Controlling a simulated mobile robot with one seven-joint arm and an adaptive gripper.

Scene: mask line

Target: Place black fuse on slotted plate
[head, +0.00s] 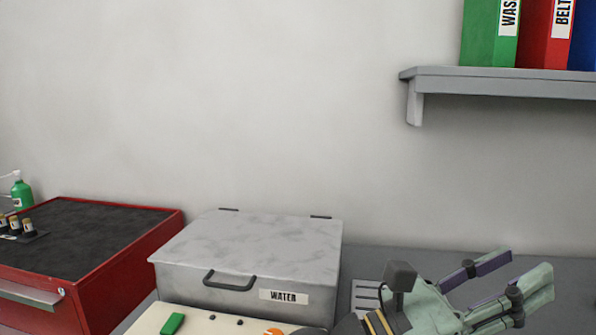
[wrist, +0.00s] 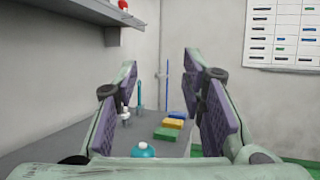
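My gripper (head: 524,272) is at the lower right of the head view, pointing right, its fingers spread wide. In the wrist view my gripper (wrist: 160,90) is open with nothing between its fingers. A light plate with dark slots (head: 366,297) shows partly behind my gripper, right of the water box; much of it is hidden. I cannot make out a black fuse for sure. Small dark pieces (head: 212,317) lie on a cream board (head: 150,322) at the bottom edge. Several small dark-and-gold cylinders (head: 28,226) stand on the red cabinet at far left.
A grey lidded box labelled WATER (head: 250,248) stands left of my gripper. The red cabinet (head: 120,262) is further left. A shelf (head: 500,82) with binders hangs above right. The wrist view shows coloured blocks (wrist: 172,123) and a teal round-topped object (wrist: 144,150) on the bench.

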